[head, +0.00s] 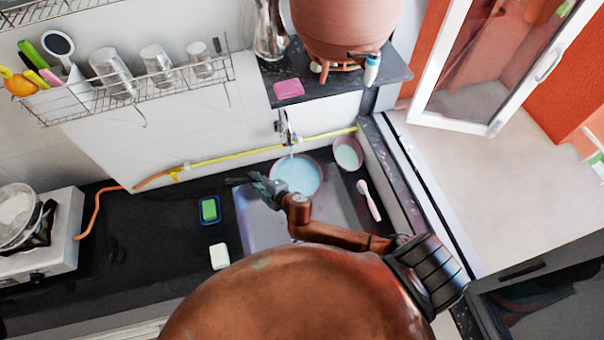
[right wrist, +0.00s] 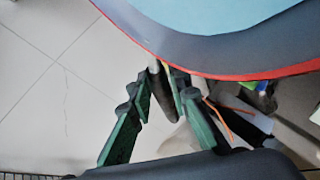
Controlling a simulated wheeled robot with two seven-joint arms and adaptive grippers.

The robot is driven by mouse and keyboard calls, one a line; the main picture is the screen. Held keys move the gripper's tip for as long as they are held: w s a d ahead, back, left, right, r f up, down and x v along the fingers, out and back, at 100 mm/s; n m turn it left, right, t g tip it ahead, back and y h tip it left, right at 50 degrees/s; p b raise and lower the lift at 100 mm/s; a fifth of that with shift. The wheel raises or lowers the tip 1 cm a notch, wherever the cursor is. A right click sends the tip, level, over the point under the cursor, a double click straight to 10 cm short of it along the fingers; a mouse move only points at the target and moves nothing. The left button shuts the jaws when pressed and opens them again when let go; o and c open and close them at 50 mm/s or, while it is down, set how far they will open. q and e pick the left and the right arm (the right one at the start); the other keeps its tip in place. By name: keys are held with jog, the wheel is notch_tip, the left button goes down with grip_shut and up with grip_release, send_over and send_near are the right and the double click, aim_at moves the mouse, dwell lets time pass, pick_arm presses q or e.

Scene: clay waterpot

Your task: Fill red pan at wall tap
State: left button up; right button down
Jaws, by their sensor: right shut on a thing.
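The red pan (head: 297,175) is in the sink below the wall tap (head: 284,128). Pale blue water shows inside it, and a thin stream appears to run from the tap toward it. In the right wrist view the red-rimmed pan (right wrist: 215,55) fills the upper right, with light blue inside. My right gripper (head: 256,181) is at the pan's left side, shut on its handle. The green fingers (right wrist: 160,90) show around the handle in the right wrist view; much of the handle is hidden. My left gripper is not in view.
A pinkish bowl (head: 347,153) and a white-and-pink brush (head: 368,199) lie right of the pan. A blue dish with a green sponge (head: 209,210) and a pale block (head: 219,256) lie left of the sink (head: 258,236). A clay pot (head: 345,25) stands on a dark shelf above.

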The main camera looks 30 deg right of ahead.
jog(key=s+a+p, duration=0.1)
jog(key=s+a, duration=0.2)
jog(key=s, duration=0.8)
jog(key=shift+s, duration=0.3)
jog(key=shift+r, duration=0.1)
